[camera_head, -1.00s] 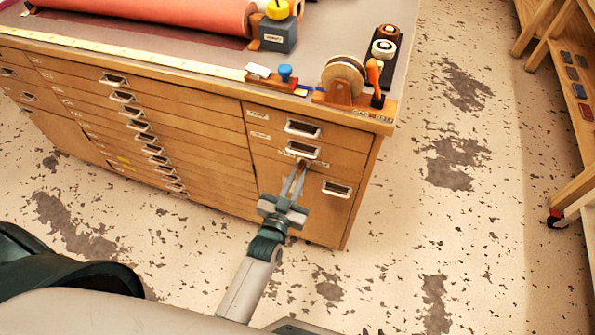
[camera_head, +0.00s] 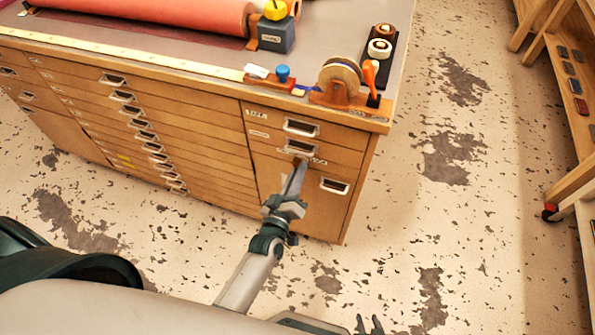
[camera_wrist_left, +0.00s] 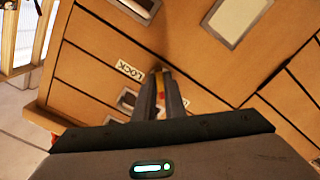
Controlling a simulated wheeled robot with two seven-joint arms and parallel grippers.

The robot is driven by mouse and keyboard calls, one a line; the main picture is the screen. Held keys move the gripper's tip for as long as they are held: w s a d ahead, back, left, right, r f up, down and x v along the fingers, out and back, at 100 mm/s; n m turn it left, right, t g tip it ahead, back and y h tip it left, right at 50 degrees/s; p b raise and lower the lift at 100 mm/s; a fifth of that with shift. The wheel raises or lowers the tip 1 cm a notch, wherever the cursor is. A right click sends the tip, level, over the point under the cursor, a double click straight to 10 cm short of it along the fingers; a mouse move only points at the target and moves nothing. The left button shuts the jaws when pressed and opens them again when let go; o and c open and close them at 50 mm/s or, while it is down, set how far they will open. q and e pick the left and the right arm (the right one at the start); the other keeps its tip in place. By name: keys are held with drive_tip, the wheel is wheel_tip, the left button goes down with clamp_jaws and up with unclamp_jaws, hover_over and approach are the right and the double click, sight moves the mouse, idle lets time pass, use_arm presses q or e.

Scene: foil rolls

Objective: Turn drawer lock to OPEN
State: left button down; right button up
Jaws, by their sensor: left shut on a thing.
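The drawer lock sits on the front of the wooden cabinet (camera_head: 215,165), in the right-hand drawer column below the second handle. My left gripper (camera_head: 299,164) reaches up to it and is shut on the lock's knob, which the fingers mostly hide. In the left wrist view, the fingers (camera_wrist_left: 164,80) meet the drawer front beside a white LOCK label (camera_wrist_left: 130,69). A small red and yellow part (camera_wrist_left: 160,88) shows between them. The lock's exact angle cannot be told.
Metal drawer handles (camera_head: 335,186) stick out near the lock. On the cabinet top stand a tape dispenser (camera_head: 340,80), a blue-grey box (camera_head: 276,35) and a red roll (camera_head: 165,12). A wooden shelf rack (camera_head: 575,70) stands at the right. The floor between is clear.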

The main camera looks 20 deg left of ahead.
use_arm(q)
drive_tip(key=shift+n, duration=0.3)
use_arm(e)
drive_tip(key=shift+s+d+f, duration=0.1)
drive_tip(key=shift+s+f, duration=0.1)
drive_tip(key=shift+s, duration=0.05)
use_arm(q)
drive_tip(key=c, duration=1.8)
unclamp_jaws()
use_arm(e)
drive_tip(key=shift+w+r, duration=0.1)
use_arm(q)
drive_tip(key=shift+s, duration=0.1)
use_arm(e)
drive_tip(key=shift+w, duration=0.1)
